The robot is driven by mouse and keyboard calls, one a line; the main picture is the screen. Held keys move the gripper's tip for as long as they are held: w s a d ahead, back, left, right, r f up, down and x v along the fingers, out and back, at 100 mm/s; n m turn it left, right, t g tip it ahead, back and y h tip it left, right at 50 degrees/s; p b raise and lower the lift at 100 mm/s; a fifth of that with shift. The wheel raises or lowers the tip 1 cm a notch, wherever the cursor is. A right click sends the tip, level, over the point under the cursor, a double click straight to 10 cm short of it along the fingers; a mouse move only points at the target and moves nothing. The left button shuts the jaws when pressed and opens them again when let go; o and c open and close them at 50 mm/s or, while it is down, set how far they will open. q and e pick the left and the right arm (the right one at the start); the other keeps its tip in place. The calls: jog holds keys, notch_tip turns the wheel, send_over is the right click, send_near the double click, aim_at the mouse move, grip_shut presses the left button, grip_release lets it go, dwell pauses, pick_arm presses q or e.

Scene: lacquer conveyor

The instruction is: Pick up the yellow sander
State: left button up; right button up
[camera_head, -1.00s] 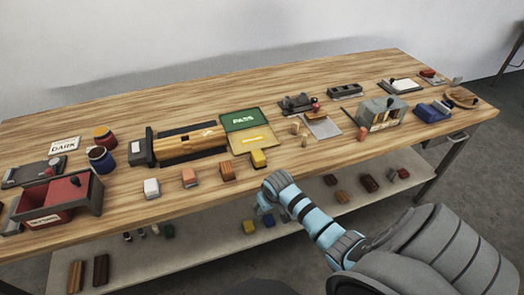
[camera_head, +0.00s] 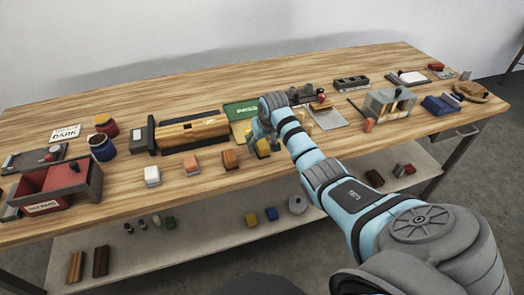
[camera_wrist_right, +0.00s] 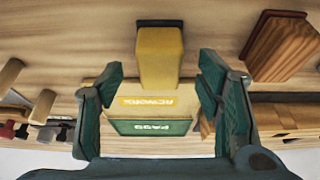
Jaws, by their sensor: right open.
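The yellow sander (camera_head: 263,149) is a small yellow block at the table's front edge, in front of the yellow mat. In the head view my right gripper (camera_head: 256,136) is over it and hides part of it. In the right wrist view the sander (camera_wrist_right: 160,55) stands between the two fingers of my right gripper (camera_wrist_right: 163,72), a little beyond the fingertips. The gripper is open, with a gap on each side and nothing held. My left gripper does not show.
A green PASS mat (camera_head: 236,108) lies behind. A grey box (camera_head: 388,103) stands to the right.

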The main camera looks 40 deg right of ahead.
aim_at(262, 143)
jog(key=shift+x, duration=1)
jog(key=shift+r, duration=0.1)
jog(key=c, duration=1.4)
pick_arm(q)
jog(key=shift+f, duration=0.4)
pick_arm(e)
jog(key=shift+r, duration=0.1)
jog(key=shift+r, duration=0.35)
pick_arm(q)
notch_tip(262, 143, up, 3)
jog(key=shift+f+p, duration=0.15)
jog(key=shift+p, duration=1.1)
pick_arm(e)
notch_tip(262, 143, up, 19)
jog(key=shift+r, duration=0.1)
